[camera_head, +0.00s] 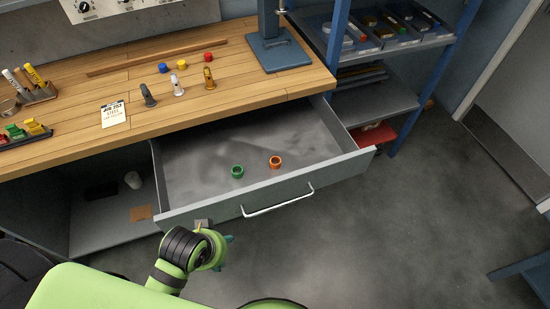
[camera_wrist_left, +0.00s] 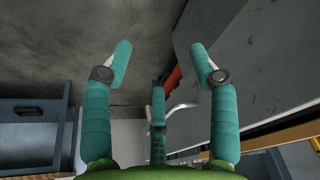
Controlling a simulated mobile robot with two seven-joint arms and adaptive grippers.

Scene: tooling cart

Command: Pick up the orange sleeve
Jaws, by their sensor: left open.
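The orange sleeve (camera_head: 275,161) is a short ring inside the open grey drawer (camera_head: 285,190), near the drawer's middle. A green sleeve (camera_head: 237,171) sits to its left, apart from it. My left gripper (camera_head: 227,240) is outside the drawer, in front of its front panel and left of the handle, well short of the orange sleeve. In the left wrist view its teal fingers (camera_wrist_left: 160,62) are spread apart with nothing between them. The orange sleeve does not show in that view. My right gripper is not in view.
The drawer's front panel, with a silver handle (camera_head: 278,203), stands between my left gripper and the sleeves. The wooden worktop (camera_head: 140,75) overhangs the drawer's back and carries several small objects. A blue shelf rack (camera_head: 390,100) stands right. The floor in front is clear.

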